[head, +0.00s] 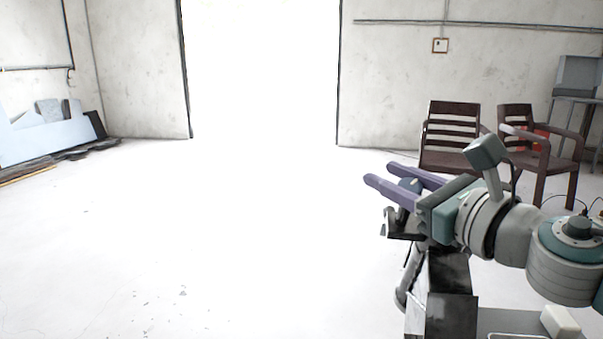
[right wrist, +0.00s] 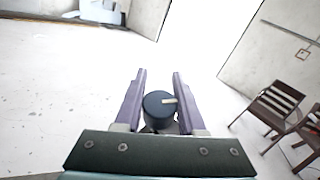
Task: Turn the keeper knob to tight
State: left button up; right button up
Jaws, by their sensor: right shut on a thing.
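The keeper knob (right wrist: 158,105) is a dark blue-black cylinder with a pale pointer mark on its top. In the right wrist view it sits between the two purple fingers of my right gripper (right wrist: 158,88), close to the palm, with the mark toward the right finger. In the head view the right gripper (head: 403,182) is at the right, its fingers pointing left around the knob (head: 410,185), which is partly hidden. The gripper is shut on the knob. The knob sits on top of a dark stand (head: 405,226) with a metal post. My left gripper is not in view.
A dark box (head: 450,285) and a grey surface with a small white block (head: 559,322) are below my right arm. Two brown chairs (head: 452,140) stand behind it. Panels (head: 45,135) lean at the far left wall. The floor at left and middle is clear.

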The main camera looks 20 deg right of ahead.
aim_at(413, 181)
grip_shut()
jog(key=shift+m+h, duration=0.3)
jog(key=shift+d+r+m+h+p, duration=0.1)
jog(key=shift+d+m+h+p, duration=0.05)
jog(key=shift+m+h, duration=0.45)
jog(key=shift+d+m+h+p, duration=0.1)
jog(key=shift+m+h+p, duration=0.05)
jog(key=shift+m+h, duration=0.4)
jog(key=m+h, duration=0.1)
jog(key=h, duration=0.1)
jog(key=m+h, duration=0.2)
jog(key=shift+d, duration=0.3)
jog(key=m+g+h, duration=0.1)
jog(key=m+h, duration=0.1)
jog(key=d+m+g+h+b, duration=0.1)
jog(key=m+h, duration=0.2)
jog(key=shift+s, duration=0.2)
jog(key=shift+s+d+m+g+h+b, duration=0.2)
jog(key=shift+m+g+h+b, duration=0.45)
jog(key=shift+m+g+h, duration=0.5)
jog(key=shift+s+d+m+g+h+b, duration=0.15)
jog(key=shift+m+g+h+b, duration=0.45)
jog(key=shift+m+g+h, duration=0.55)
jog(key=shift+m, duration=0.35)
